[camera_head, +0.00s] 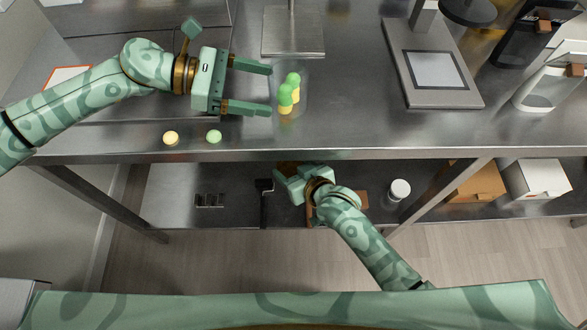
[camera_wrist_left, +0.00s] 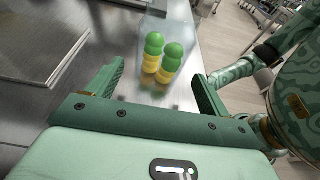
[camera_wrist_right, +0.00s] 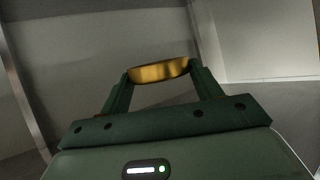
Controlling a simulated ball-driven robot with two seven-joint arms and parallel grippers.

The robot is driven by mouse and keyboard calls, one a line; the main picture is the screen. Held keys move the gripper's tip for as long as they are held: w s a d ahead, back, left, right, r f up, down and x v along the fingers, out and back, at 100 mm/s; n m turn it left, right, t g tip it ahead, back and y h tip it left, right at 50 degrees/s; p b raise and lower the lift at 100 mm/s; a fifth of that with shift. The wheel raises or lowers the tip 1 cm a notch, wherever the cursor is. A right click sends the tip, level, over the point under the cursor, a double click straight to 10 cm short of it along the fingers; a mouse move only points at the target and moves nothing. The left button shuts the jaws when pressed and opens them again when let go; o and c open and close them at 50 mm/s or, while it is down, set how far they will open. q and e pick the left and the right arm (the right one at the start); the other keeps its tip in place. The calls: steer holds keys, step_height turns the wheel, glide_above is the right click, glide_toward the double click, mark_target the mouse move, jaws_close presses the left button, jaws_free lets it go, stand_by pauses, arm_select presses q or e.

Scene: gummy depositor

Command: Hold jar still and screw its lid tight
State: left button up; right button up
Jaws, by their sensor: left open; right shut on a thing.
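A clear jar (camera_head: 303,92) holding green and yellow gummies (camera_head: 288,92) stands on the steel table near its front edge. My left gripper (camera_head: 270,88) is open, its two fingers pointing at the jar from the left. In the left wrist view the jar (camera_wrist_left: 161,92) lies just ahead of the fingertips, apparently not gripped. A gold lid (camera_wrist_right: 158,71) is clamped between the fingertips of my right gripper (camera_wrist_right: 160,74) in the right wrist view. In the head view my right gripper (camera_head: 284,176) is below and in front of the table edge, so the lid is mostly hidden there.
A yellow gummy (camera_head: 171,138) and a green gummy (camera_head: 214,136) lie loose near the table's front edge. A scale (camera_head: 455,92) stands to the right. The steel table edge (camera_head: 400,153) lies between my right gripper and the jar. A white round item (camera_head: 399,190) sits on the lower shelf.

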mark_target(282, 93)
arm_select(q)
steer(key=shift+x, duration=2.45)
arm_select(e)
steer(key=shift+f, duration=0.15)
arm_select(q)
jaws_close()
